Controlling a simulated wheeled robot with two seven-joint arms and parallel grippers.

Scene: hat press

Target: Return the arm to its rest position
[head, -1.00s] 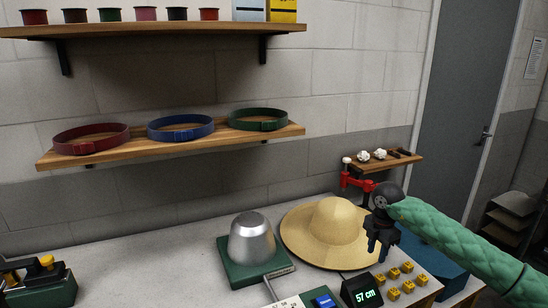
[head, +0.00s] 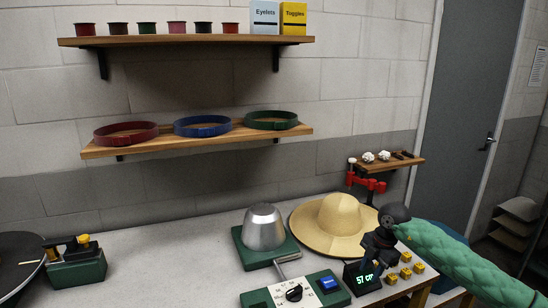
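My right arm (head: 462,267) in its green quilted sleeve comes in from the right. Its dark gripper (head: 374,258) points down in front of the hat's right brim, overlapping the top of the digital display (head: 362,280). I see nothing held in it, but its dark fingers blend together and their gap is unclear. The straw hat (head: 338,222) lies brim down on the bench. Left of it a silver dome block (head: 263,228) stands on a green base. My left gripper is out of view.
A green control box (head: 262,299) with a dial and blue button sits in front. Yellow cubes (head: 405,272) lie right of the display. A green device (head: 76,271) stands at left. Wall shelves hold belts (head: 202,126) and spools (head: 177,27). The bench's left middle is clear (head: 165,255).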

